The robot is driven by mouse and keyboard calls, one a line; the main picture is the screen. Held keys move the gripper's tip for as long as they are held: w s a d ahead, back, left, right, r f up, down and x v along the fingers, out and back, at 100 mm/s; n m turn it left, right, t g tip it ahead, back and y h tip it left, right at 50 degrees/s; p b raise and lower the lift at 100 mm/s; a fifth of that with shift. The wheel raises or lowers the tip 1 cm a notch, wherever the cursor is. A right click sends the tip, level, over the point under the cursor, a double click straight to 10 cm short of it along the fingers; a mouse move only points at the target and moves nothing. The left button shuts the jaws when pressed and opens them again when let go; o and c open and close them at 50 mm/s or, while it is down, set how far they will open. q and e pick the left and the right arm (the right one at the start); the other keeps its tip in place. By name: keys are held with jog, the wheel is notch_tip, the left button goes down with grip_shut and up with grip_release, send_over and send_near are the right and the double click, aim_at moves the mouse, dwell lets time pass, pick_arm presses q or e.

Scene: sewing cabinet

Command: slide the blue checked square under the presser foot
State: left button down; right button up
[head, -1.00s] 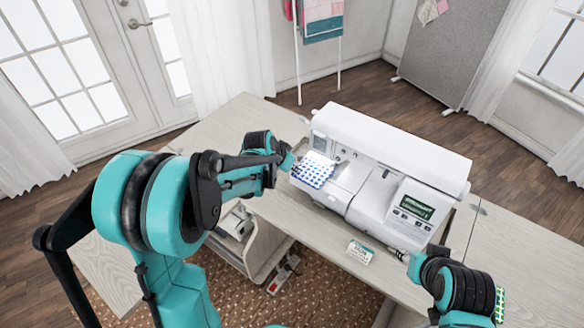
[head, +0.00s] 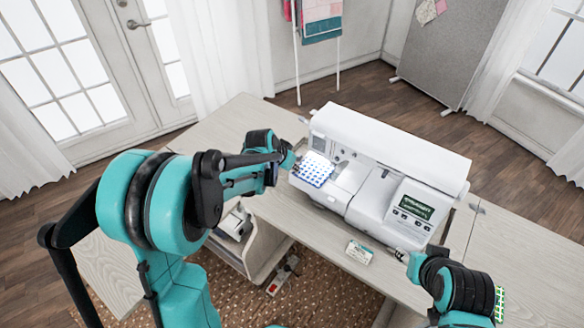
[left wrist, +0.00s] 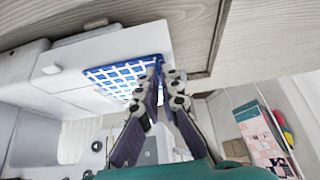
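The blue checked square (head: 314,169) lies flat over the left part of the white sewing machine's bed (head: 342,182). It also shows in the left wrist view (left wrist: 122,76). My left gripper (head: 291,160) is at the square's left edge. In the left wrist view its fingertips (left wrist: 163,72) are close together on a corner of the square, which it appears to pinch. The presser foot is too small to make out under the machine's head (head: 322,138). My right gripper (head: 399,255) is by the table's front edge, right of a small card; its fingers are too small to judge.
The sewing machine (head: 390,145) stands on a pale wood table (head: 235,120). A small white and green card (head: 359,252) lies near the front edge. Open shelving (head: 245,245) is below on the left. The tabletop behind my left gripper is clear.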

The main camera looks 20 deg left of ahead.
pick_arm(q)
jog(key=shift+w+d, duration=0.25)
jog(key=shift+w, duration=0.4)
jog(key=shift+w, duration=0.2)
jog(key=shift+w+d, duration=0.3)
jog(key=shift+w, duration=0.25)
dwell(0.3)
jog(key=c, duration=1.6)
grip_release()
jog(key=shift+c, duration=0.2)
jog(key=v, duration=1.2)
